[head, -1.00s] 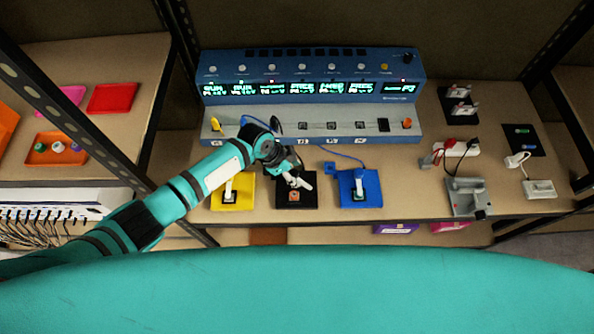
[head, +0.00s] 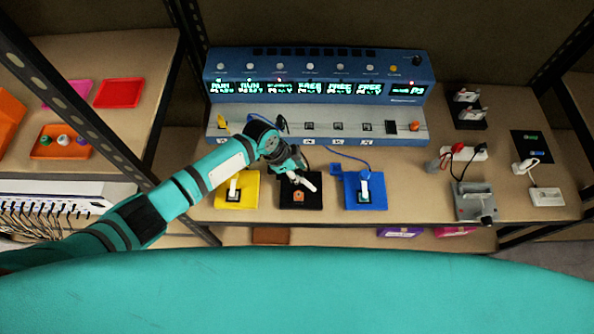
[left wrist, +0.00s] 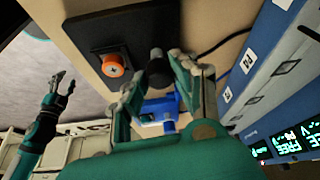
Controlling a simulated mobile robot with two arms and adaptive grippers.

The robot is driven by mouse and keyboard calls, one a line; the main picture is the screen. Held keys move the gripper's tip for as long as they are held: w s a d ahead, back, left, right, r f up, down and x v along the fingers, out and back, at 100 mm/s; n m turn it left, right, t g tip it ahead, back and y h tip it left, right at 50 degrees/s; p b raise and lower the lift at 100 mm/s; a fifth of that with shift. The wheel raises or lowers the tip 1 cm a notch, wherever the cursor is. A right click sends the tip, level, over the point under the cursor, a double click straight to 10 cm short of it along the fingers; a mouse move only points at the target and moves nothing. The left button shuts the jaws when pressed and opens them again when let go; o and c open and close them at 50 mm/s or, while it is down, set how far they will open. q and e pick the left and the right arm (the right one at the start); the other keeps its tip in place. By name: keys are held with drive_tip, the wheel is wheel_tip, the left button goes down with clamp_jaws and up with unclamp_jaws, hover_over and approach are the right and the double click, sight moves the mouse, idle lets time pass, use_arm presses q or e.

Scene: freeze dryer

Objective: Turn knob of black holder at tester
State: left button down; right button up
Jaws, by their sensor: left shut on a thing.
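The black holder (head: 313,203) is a flat square plate on the bench in front of the blue tester (head: 318,68). It lies between a yellow holder (head: 249,203) and a blue holder (head: 378,203). An orange round part (left wrist: 112,65) sits on the black plate in the left wrist view. My left gripper (head: 300,182) is over the black holder. In the left wrist view its fingers (left wrist: 160,80) are shut around a dark round knob (left wrist: 157,67) at the holder. My right gripper (left wrist: 65,83) shows at the left of that view with its fingers apart, empty.
Grey and white devices with cables (head: 474,202) stand at the right of the bench. A red tray (head: 118,93) and an orange tray (head: 66,143) lie on the left shelf. Upright rack posts flank the bench.

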use_arm(q)
drive_tip(key=m+g+b, duration=0.1)
drive_tip(key=m+b, duration=0.3)
drive_tip(key=b, duration=0.1)
drive_tip(key=m+g+b, duration=0.1)
drive_tip(key=m+b, duration=0.2)
drive_tip(key=shift+w+d+f+g, duration=0.15)
drive_tip(key=shift+w+g, duration=0.1)
drive_tip(key=shift+g, duration=0.05)
drive_tip(key=shift+m+g+y+b, duration=0.4)
drive_tip(key=shift+m+b, duration=0.9)
drive_tip(key=shift+b, duration=0.1)
drive_tip(key=shift+r, duration=0.2)
drive_tip(key=c, duration=1.1)
unclamp_jaws()
drive_tip(key=shift+o, duration=0.3)
